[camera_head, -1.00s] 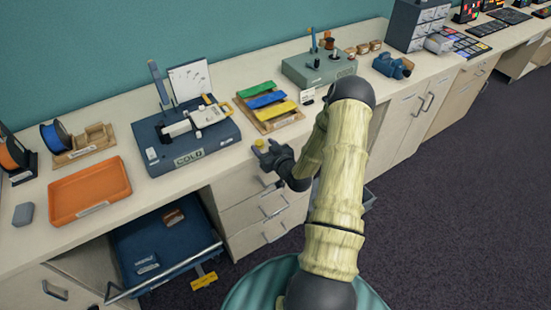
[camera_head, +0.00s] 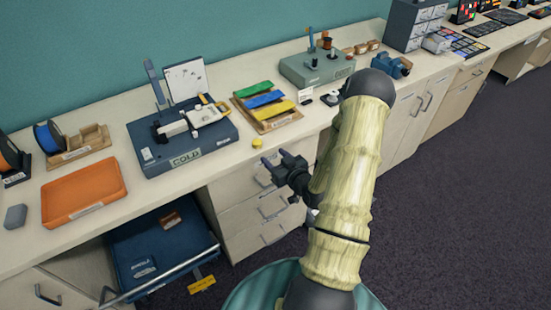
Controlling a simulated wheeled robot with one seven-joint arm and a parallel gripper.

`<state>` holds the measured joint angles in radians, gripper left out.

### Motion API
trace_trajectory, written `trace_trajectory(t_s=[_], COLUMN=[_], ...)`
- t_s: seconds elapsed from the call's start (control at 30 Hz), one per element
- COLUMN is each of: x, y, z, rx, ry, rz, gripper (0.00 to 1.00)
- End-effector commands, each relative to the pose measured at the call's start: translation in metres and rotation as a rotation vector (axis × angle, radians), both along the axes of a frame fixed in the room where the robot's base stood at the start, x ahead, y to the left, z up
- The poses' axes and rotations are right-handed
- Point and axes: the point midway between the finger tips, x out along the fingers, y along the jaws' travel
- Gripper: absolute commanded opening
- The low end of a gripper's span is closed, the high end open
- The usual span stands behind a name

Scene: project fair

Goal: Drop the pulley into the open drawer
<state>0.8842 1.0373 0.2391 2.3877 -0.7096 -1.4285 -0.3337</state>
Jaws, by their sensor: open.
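A small yellow round piece (camera_head: 257,143), which looks like the pulley, sits on the counter near its front edge, right of the machine marked COLD. An open blue drawer (camera_head: 125,240) is pulled out below the counter at the lower left. A brown block and a pale labelled item show in the drawer. My gripper (camera_head: 274,159) is open and empty, its dark fingers pointing left toward the counter edge. It is just right of and nearer than the yellow piece, apart from it. My arm hides part of the counter front.
The COLD machine (camera_head: 183,135) stands behind the drawer. An orange tray (camera_head: 84,192) lies to its left, and a wooden rack (camera_head: 268,105) with coloured bars stands behind the yellow piece. Shut drawers (camera_head: 250,215) lie between the open drawer and my arm. Floor at right is clear.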

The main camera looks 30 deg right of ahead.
Motion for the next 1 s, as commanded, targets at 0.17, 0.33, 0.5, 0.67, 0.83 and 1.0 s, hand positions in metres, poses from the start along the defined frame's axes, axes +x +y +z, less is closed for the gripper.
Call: trace_trajectory(t_s=[0.17,0.33,0.5,0.67,0.83,1.0], x=[0.001,0.008,0.011,0.000,-0.025,-0.063], y=[0.001,0.016,0.043,0.067,0.093,0.124], z=[0.000,0.003,0.012,0.028,0.053,0.082], rx=[-0.004,-0.040,-0.109,-0.156,-0.172,-0.148], ry=[0.007,0.105,0.319,0.520,0.705,0.871], rz=[0.004,0.047,0.095,0.095,0.060,0.016], gripper=[0.53,0.53,0.53,0.53,0.53,0.53])
